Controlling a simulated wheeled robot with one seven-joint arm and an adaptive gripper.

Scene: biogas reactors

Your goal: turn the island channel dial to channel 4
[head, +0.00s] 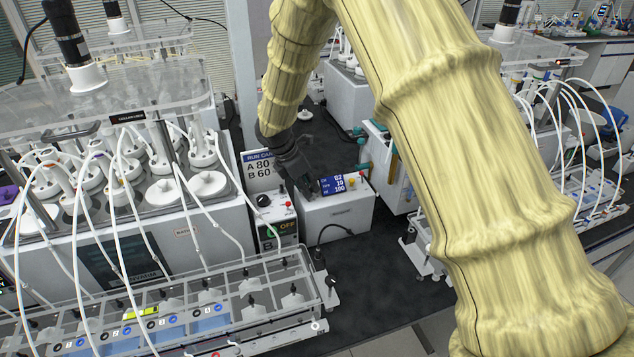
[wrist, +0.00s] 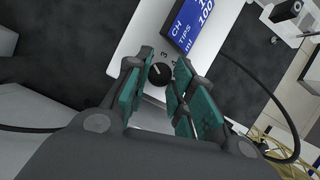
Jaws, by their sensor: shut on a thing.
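The channel dial (wrist: 159,74) is a small round black knob with a white pointer mark, on a white panel, in the wrist view. A printed 3 shows just above it; other marks near it are partly hidden by a finger. I cannot tell exactly which number the pointer meets. My gripper (wrist: 164,65) has its teal-padded fingers on both sides of the dial, shut on it. In the head view my gripper (head: 304,184) reaches down to the left part of the white island box (head: 338,219) and hides the dial. The blue display (head: 332,185) reads about 10 and 100.
A RUN CARD sign (head: 259,170) stands behind a smaller white box (head: 275,222) with an OFF display, close left of my gripper. A large reactor unit with white tubes (head: 150,215) fills the left. Dark bench surface lies in front of the island box.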

